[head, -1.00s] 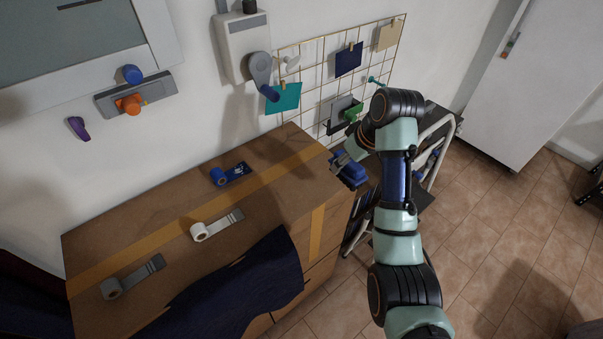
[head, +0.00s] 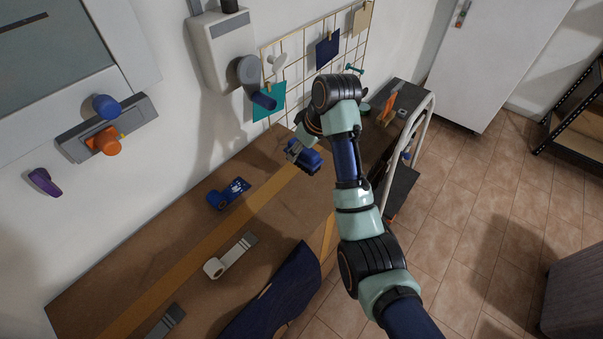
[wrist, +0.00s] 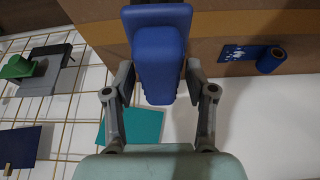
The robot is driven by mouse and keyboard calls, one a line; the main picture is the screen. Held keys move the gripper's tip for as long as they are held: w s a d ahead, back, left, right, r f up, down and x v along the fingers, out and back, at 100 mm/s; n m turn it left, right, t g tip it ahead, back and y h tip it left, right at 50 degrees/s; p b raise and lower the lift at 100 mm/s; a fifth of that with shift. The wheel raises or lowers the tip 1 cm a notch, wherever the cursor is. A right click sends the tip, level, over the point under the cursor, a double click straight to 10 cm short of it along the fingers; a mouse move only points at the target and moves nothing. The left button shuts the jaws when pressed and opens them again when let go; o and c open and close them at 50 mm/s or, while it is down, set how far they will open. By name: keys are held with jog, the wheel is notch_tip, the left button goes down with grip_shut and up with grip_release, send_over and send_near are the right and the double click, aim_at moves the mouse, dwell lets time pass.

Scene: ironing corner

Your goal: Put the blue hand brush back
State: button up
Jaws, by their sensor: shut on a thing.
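The blue hand brush (head: 304,158) is held by my gripper (head: 298,148) over the right back end of the brown dresser top. In the wrist view the brush (wrist: 158,50) sits between the two grey fingers of my gripper (wrist: 160,82), which are shut on it. I cannot tell whether the brush touches the dresser. A blue roll with a speckled blue strip (head: 228,194) lies on the dresser (head: 200,180) left of the brush; it also shows in the wrist view (wrist: 270,60). My arm hides part of the area right of the brush.
A white roll with a grey strip (head: 230,256) and a dark cloth (head: 275,290) lie on the dresser. A wire grid (head: 300,72) with cards is on the wall behind. A dark cart with a white rail (head: 425,110) stands right.

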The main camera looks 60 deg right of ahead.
aim_at(298, 174)
notch_tip(298, 174, down, 4)
jog(key=shift+r, duration=0.1)
notch_tip(298, 174, down, 4)
jog(key=shift+a+r+p, duration=0.1)
jog(key=shift+r+p, duration=0.05)
jog(key=shift+p, duration=0.85)
jog(key=shift+c, duration=0.5)
jog(key=shift+f, duration=0.35)
jog(key=shift+c, duration=0.6)
jog(key=o, duration=1.1)
jog(key=shift+o, duration=1.1)
jog(key=shift+s+f, duration=0.1)
jog(key=shift+f, duration=0.05)
jog(key=shift+o, duration=0.6)
jog(key=shift+r, duration=0.2)
jog(key=shift+f+b, duration=0.25)
jog(key=shift+b, duration=0.35)
jog(key=v, duration=0.5)
jog(key=w+b+v, duration=0.1)
jog(key=v, duration=0.2)
jog(key=shift+r, duration=0.2)
